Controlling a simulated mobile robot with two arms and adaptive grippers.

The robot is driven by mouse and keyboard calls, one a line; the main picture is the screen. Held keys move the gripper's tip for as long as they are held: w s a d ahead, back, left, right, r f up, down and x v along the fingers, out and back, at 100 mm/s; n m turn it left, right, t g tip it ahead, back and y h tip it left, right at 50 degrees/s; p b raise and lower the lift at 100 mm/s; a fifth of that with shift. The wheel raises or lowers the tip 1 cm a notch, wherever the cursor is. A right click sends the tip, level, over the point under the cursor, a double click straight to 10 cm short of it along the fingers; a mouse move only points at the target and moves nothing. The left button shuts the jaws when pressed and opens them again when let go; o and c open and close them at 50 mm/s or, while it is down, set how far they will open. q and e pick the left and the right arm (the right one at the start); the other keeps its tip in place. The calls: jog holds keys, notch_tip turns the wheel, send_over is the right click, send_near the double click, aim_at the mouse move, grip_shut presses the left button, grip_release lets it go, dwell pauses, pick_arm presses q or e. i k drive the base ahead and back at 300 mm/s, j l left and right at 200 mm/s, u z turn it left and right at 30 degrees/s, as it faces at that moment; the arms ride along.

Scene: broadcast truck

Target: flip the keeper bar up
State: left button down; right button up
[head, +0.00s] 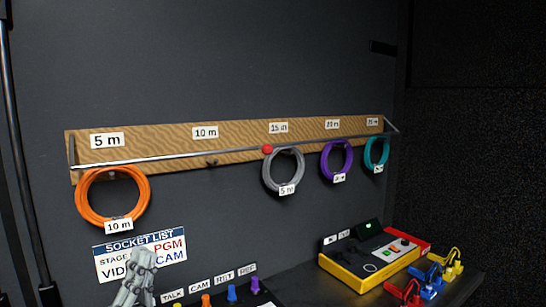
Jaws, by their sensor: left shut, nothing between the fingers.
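The keeper bar (200,156) is a thin pale metal rod with a red knob (267,149) near its middle. It runs along the front of the wooden hook board (240,133), across the tops of the hanging cable coils. My left gripper (141,258) is shut and empty at the lower left, in front of the socket list sign, well below the bar and to the left of the knob. The right gripper is not in view.
Orange (85,202), grey (270,178), purple (326,160) and teal (369,155) coils hang from the board. The socket list sign (111,247) is below the orange coil. A yellow-and-red console (350,278) stands at the lower right, beside coloured plugs (407,293).

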aim_at(267, 149)
jog(key=i+l, duration=0.65)
jog(key=i, duration=0.2)
